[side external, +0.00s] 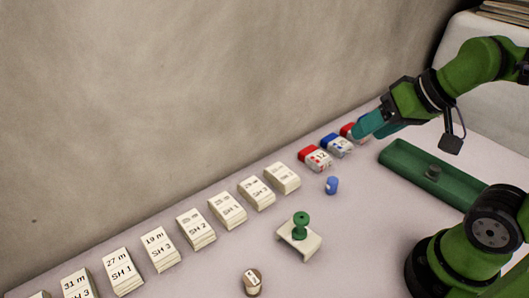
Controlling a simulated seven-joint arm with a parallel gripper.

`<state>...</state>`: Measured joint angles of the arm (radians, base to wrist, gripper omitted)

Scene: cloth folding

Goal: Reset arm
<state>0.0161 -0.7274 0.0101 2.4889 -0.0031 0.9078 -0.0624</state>
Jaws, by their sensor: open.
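My gripper (372,127) has teal fingers and is at the upper right. It is raised over the table, in front of a row of small red and blue boxes, and overlaps the far one in the picture. The fingers are apart and nothing shows between them. My green arm comes in from the right. No cloth is in view.
Stacks of labelled cream cards (227,210) line the wall. A red box (314,158) and a blue box (337,144) continue the row. A green tray (408,160), a blue cylinder (332,185), a green-knobbed stamp on a stand (301,224) and a round container (252,281) stand nearer.

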